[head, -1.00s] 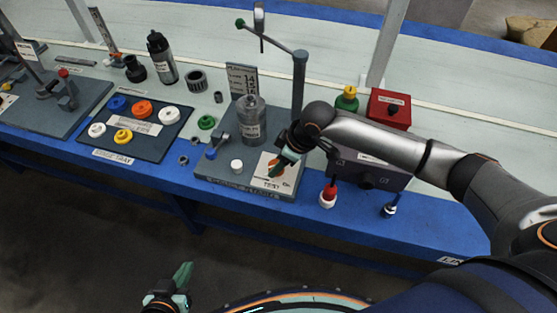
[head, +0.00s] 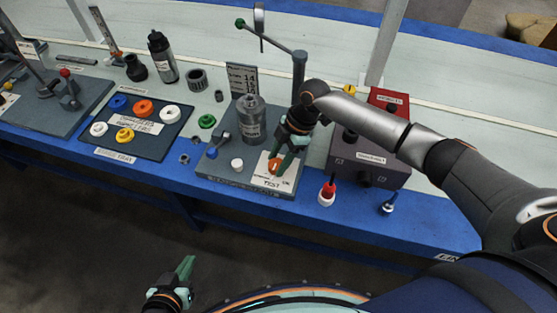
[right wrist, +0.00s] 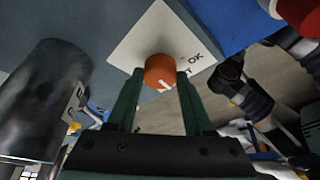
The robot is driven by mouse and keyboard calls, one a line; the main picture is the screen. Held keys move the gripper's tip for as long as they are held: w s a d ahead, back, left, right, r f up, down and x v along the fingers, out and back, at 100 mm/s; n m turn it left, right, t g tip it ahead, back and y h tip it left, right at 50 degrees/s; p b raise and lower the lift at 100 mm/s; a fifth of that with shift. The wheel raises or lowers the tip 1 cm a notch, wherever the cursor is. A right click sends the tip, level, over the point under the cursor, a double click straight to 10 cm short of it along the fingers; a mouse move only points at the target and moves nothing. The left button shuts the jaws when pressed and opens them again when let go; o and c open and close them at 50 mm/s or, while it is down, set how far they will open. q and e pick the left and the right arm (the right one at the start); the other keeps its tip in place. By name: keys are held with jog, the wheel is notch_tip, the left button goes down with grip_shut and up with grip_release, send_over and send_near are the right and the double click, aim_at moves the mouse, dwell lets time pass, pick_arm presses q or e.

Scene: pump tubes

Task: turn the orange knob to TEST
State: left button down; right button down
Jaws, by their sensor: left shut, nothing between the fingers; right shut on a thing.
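The orange knob (head: 274,166) stands on a white label plate (head: 262,177) marked TEST and OK, on the grey pump stand's base (head: 225,181). My right gripper (head: 280,167) is shut on the knob from above. In the right wrist view, the knob (right wrist: 160,68) sits between the two green fingertips, with a white mark on its edge near the lettering. The fingers cover part of the lettering, so I cannot tell exactly which word the mark points to. My left gripper (head: 186,266) is shut and empty, low in front of the bench.
A grey metal cylinder (head: 250,125) stands left of my right gripper. A dark box (head: 365,160) and a red-and-white bottle (head: 327,193) are on its right. A lever post (head: 299,75) rises behind. A tray of coloured rings (head: 160,143) lies left.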

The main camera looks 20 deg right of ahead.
pick_arm(q)
jog(key=shift+s+a+f, duration=0.1)
jog(key=shift+s+f, duration=0.2)
jog(key=shift+s, duration=0.05)
pick_arm(e)
jog(key=shift+n, duration=0.6)
pick_arm(q)
jog(key=shift+w+r, duration=0.1)
pick_arm(e)
jog(key=shift+c, duration=1.4)
grip_release()
pick_arm(q)
jog(key=shift+w, duration=0.1)
jog(key=shift+r, duration=0.1)
jog(key=shift+w+r+p, duration=0.15)
jog(key=shift+r+p, duration=0.5)
jog(key=shift+p, duration=0.05)
pick_arm(e)
jog(key=v, duration=1.2)
jog(key=shift+w+r, duration=0.25)
jog(key=shift+w, duration=0.05)
pick_arm(q)
jog(key=shift+s+f, duration=0.2)
jog(key=shift+s, duration=0.1)
